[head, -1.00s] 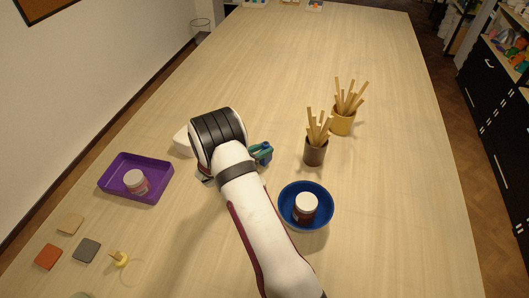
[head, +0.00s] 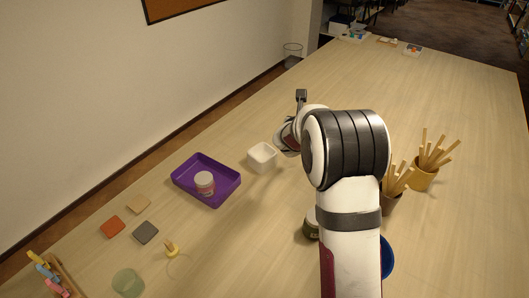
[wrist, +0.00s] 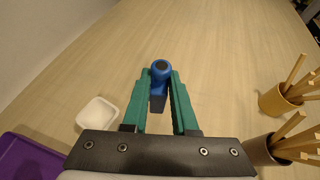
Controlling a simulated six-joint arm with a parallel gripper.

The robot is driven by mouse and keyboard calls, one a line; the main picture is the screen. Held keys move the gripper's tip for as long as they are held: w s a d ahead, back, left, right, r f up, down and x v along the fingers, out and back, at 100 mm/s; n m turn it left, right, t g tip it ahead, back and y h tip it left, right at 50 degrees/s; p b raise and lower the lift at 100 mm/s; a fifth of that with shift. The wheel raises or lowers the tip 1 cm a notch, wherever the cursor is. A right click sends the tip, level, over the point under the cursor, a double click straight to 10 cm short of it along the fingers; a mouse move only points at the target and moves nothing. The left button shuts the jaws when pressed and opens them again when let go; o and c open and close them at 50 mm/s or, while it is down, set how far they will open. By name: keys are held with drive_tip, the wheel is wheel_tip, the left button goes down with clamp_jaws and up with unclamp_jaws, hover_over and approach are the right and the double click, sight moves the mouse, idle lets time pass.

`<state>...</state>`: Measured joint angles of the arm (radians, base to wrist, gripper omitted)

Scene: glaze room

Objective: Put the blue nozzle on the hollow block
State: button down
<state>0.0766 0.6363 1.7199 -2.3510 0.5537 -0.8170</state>
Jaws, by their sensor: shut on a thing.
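My gripper (wrist: 162,82) has green fingers shut on the blue nozzle (wrist: 160,68), which sits between the fingertips with its round end facing the camera. In the head view my own arm hides the fingers and the nozzle. A white, square, open-topped piece, which looks like the hollow block (head: 262,156), stands on the table just right of the purple tray. It also shows in the wrist view (wrist: 97,113), to the left of and apart from my gripper.
The purple tray (head: 188,171) holds a lidded jar (head: 204,183). Stick-filled cups, one yellow (head: 424,175) and one brown (head: 391,204), stand to the right. The blue bowl (head: 388,258) and a dark item (head: 311,230) are partly hidden by my arm.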

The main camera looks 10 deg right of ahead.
drive_tip(key=a+n+y, duration=0.1)
drive_tip(key=a, duration=0.1)
hover_over(263, 155)
drive_tip(key=shift+t, duration=0.3)
wheel_tip(263, 155, down, 10)
drive_tip(key=shift+w+r, duration=0.1)
drive_tip(key=shift+f, duration=0.3)
drive_tip(key=c, duration=0.7)
unclamp_jaws()
drive_tip(key=shift+f, duration=0.1)
